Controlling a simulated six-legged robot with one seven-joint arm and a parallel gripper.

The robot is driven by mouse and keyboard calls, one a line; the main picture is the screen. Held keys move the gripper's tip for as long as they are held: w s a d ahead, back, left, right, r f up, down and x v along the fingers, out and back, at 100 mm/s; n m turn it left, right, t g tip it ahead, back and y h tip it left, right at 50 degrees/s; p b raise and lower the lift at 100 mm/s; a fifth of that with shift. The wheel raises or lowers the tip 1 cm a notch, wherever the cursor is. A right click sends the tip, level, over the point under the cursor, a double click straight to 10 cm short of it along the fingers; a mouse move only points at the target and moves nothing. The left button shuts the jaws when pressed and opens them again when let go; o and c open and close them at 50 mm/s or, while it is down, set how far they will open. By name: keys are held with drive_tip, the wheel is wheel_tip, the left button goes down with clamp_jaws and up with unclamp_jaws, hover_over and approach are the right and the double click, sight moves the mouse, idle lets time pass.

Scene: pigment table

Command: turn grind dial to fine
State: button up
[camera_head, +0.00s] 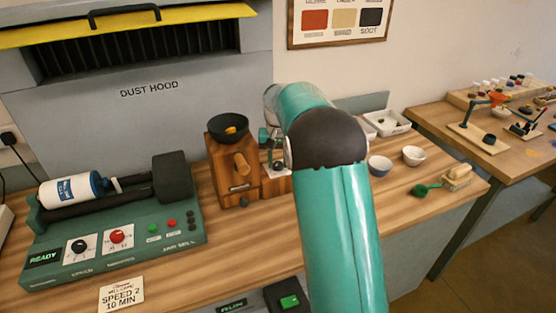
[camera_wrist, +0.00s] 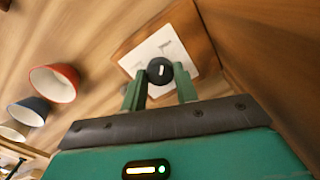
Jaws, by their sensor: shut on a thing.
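The grind dial (camera_wrist: 155,76) is a small round black knob with a white pointer mark, on a white plate (camera_wrist: 143,55) fixed to a wooden face. In the wrist view my gripper (camera_wrist: 160,87) has its two green fingers on either side of the dial, closed on it. The plate's markings are too blurred to read. In the head view the wooden grinder (camera_head: 230,165) with a black bowl on top stands left of my arm. Part of the white plate (camera_head: 279,172) shows beside it; my arm hides much of the gripper area.
A green mill machine (camera_head: 115,235) with a white jar stands at left. In the wrist view a red bowl (camera_wrist: 50,84) is left of the fingers.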

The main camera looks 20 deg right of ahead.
sight(278, 163)
idle(0.5)
drive_tip(key=o, duration=1)
drive_tip(key=shift+c, duration=0.2)
wheel_tip(278, 163, up, 14)
